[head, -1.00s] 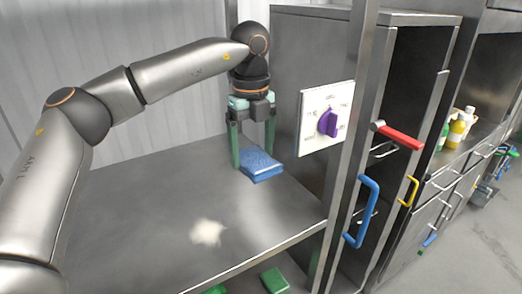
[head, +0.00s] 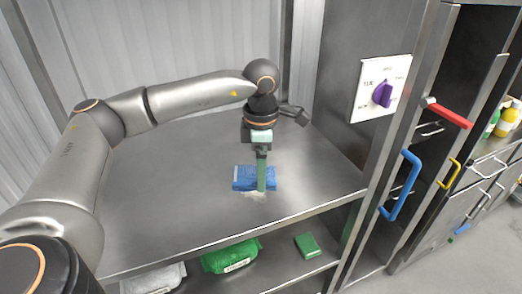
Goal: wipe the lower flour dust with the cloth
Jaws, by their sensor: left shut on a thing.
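The blue cloth (head: 243,180) is a folded pad on the steel table top. My left gripper (head: 262,182) points down and is shut on it; I see the fingers nearly edge-on, in front of the cloth's right part. The pale flour dust (head: 254,196) shows as a small patch along the cloth's near edge. The cloth seems to cover part of the patch; how much lies beneath it is hidden. My right gripper is out of view.
The table top (head: 165,200) is otherwise bare. A cabinet with a purple knob (head: 382,93) and a blue handle (head: 402,186) stands at the right. The shelf below holds a green bag (head: 230,256), a white bag (head: 153,279) and a green pad (head: 307,246).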

